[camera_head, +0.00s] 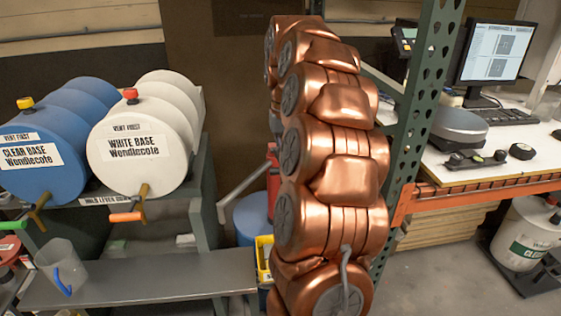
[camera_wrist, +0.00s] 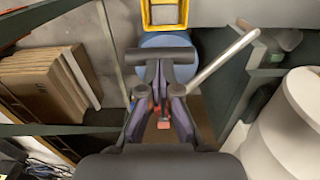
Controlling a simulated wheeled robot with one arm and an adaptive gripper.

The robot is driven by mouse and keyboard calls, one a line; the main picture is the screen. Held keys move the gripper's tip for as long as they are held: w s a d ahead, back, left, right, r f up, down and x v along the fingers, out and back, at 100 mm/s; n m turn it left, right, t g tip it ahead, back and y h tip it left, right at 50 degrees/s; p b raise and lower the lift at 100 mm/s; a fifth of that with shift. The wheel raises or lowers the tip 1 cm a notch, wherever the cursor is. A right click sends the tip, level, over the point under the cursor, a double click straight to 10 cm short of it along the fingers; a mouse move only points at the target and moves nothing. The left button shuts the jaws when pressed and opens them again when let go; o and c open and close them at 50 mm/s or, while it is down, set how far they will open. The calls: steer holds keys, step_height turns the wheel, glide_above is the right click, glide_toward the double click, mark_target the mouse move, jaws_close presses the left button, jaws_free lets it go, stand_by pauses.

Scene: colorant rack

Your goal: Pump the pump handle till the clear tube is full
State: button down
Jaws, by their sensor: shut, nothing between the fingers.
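A pale straight bar (camera_head: 242,187), which looks like the pump handle, slants beside a red part (camera_head: 273,170) above a blue drum (camera_head: 251,218). My copper arm hides the right side of these. In the wrist view the bar (camera_wrist: 224,60) slants to the right of my gripper (camera_wrist: 160,58), with a gap between. The gripper is shut and empty, in front of the blue drum (camera_wrist: 180,40). Some red (camera_wrist: 163,124) shows between its finger links. The head view does not show my gripper. I cannot make out the clear tube in either view.
A blue barrel (camera_head: 40,165) and a white barrel (camera_head: 140,165) lie on a rack at left, above a grey shelf (camera_head: 140,278). A yellow bin (camera_head: 263,262) stands by the drum. A green post (camera_head: 425,100) and desk (camera_head: 500,165) are at right.

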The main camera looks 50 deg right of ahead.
steer(key=shift+f+b, duration=0.6)
steer(key=shift+f, duration=0.6)
stand_by(1.2)
steer(key=shift+r, duration=0.1)
steer(key=shift+r+p, duration=0.6)
steer(key=shift+r, duration=0.85)
steer(key=shift+r, duration=0.1)
step_height(320, 180, up, 6)
steer(key=p, duration=0.2)
steer(key=shift+p, duration=0.35)
